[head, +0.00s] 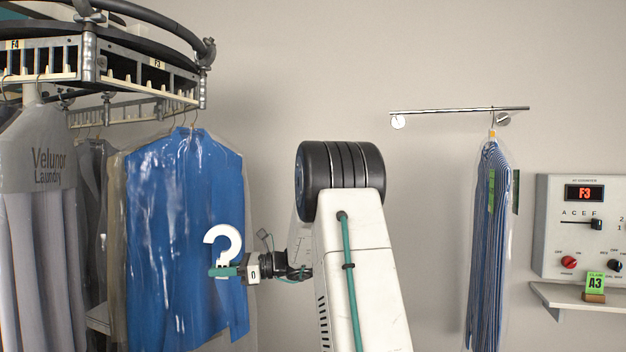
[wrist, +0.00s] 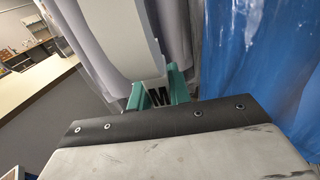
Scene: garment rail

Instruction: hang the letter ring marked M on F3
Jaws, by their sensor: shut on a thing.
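The letter ring (head: 228,241) is white and hook-shaped, with its opening to the left in the head view. My gripper (head: 224,271) has teal fingers and is shut on the base of the ring, holding it upright in front of a bagged blue garment. In the wrist view a black M (wrist: 158,96) shows between the teal fingers of my gripper (wrist: 160,92), and the white ring (wrist: 105,40) rises beyond them. The F3 section (head: 157,64) is on the round overhead rail at upper left, with slots and pegs, above the ring and to its left.
The bagged blue garment (head: 180,220) hangs from the rail, with a pale bagged garment (head: 40,230) left of it. A wall bar (head: 450,110) holds a bagged striped garment (head: 487,230). A control box (head: 588,225) reads F3. A green A3 tag (head: 595,283) stands on a shelf.

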